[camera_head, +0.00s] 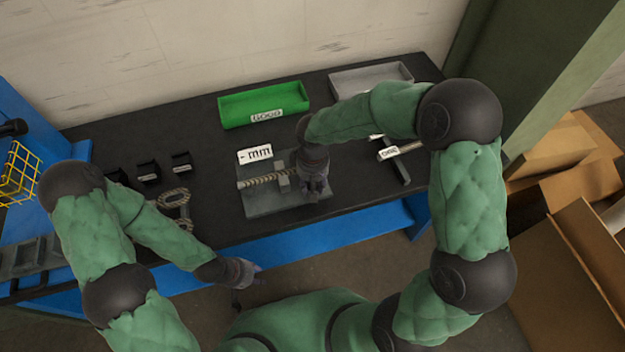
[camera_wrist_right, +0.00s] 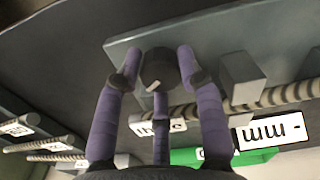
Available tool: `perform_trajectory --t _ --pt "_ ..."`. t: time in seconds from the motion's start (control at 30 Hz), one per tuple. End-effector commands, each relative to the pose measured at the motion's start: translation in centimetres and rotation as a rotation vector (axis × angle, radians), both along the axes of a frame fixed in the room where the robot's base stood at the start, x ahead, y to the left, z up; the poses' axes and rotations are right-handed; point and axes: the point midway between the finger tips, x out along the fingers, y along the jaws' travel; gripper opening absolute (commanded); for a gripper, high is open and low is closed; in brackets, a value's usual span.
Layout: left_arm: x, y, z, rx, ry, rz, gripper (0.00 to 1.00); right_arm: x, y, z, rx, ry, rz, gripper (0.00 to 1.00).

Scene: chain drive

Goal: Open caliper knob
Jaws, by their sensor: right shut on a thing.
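The caliper fixture is a grey plate (camera_head: 265,203) on the dark table, with a ridged bar (camera_head: 262,181) and blocks along it. The caliper knob (camera_wrist_right: 160,70) is a short dark cylinder in the right wrist view, between the purple fingers of my right gripper (camera_wrist_right: 158,78). The right gripper (camera_head: 316,188) is at the right end of the fixture in the head view and hides the knob there. It is shut on the knob. My left gripper (camera_head: 246,280) hangs empty in front of the table edge, fingers apart.
A "mm" sign (camera_head: 255,154) stands behind the plate. A green "GOOD" bin (camera_head: 262,104) and a grey bin (camera_head: 345,80) stand at the back. A chain (camera_head: 174,199) and small black boxes (camera_head: 148,172) lie left. Another tool with a label (camera_head: 407,148) lies right.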

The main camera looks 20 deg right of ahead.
Motion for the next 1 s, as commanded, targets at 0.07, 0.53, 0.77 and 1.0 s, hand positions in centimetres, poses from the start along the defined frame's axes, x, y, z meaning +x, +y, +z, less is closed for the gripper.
perform_trajectory --t 0.07,0.53,0.77,1.0 --pt "0.0 0.0 0.6 0.000 0.000 0.000 0.40 -0.7 0.0 -0.2 -0.003 0.020 0.073 0.06" --pt "0.0 0.0 3.2 0.000 0.000 0.000 0.40 -0.7 -0.2 -0.3 -0.001 0.023 0.520 0.06" --pt "0.0 0.0 4.5 0.000 0.000 0.000 0.40 -0.7 -0.3 -0.3 0.000 0.025 0.728 0.06" --pt "0.0 0.0 5.6 0.000 0.000 0.000 0.40 -0.6 -0.4 -0.3 0.001 0.023 0.900 0.06"
